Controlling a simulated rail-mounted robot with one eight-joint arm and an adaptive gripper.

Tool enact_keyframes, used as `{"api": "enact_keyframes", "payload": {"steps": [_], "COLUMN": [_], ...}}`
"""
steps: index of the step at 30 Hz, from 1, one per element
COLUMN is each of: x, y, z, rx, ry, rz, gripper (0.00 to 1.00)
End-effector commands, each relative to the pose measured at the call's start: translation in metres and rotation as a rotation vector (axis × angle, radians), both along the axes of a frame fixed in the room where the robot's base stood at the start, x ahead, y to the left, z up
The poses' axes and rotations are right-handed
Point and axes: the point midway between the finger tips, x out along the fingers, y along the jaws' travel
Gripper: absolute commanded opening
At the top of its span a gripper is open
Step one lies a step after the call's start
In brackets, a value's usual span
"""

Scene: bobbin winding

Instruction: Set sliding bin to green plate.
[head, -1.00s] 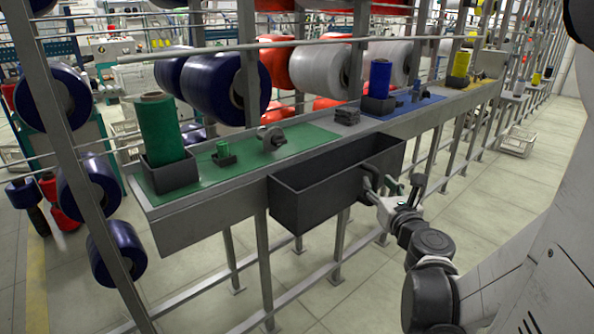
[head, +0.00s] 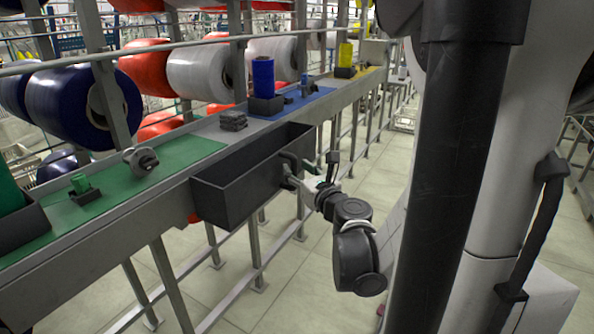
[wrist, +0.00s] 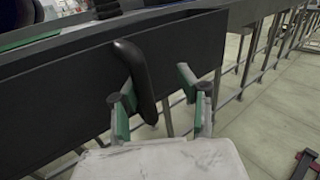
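The sliding bin (head: 235,197) is a long black open box on the front of the grey rail shelf. It hangs in front of the stretch between the green and blue plates and looks empty where I see inside. The green plate (head: 195,149) lies on the shelf to the bin's left. The bin's dark handle (wrist: 135,72) sticks out of its front face. My gripper (head: 298,178) is at this handle. In the wrist view its green-padded fingers (wrist: 155,97) stand apart on either side of the handle, with a clear gap to the right finger.
The blue plate (head: 318,96) with a blue bobbin (head: 263,77) and the yellow plate (head: 366,72) lie farther right on the shelf. A grey stack (head: 233,121) sits between green and blue. Shelf legs stand below. The floor at right is open.

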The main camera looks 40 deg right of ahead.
Motion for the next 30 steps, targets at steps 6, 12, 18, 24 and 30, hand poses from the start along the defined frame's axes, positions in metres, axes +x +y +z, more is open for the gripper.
{"api": "enact_keyframes", "payload": {"steps": [6,12,18,24,30], "x": [0.0,-0.009,-0.02,-0.032,-0.043], "y": [-0.001,0.001,0.005,0.008,0.012], "z": [0.0,0.0,0.0,0.0,0.0], "rx": [0.0,0.0,0.0,0.0,0.0], "ry": [0.0,0.0,0.0,0.0,0.0], "rz": [-0.001,-0.002,-0.002,-0.003,-0.003], "gripper": [0.33,0.33,0.33,0.33,0.33]}}
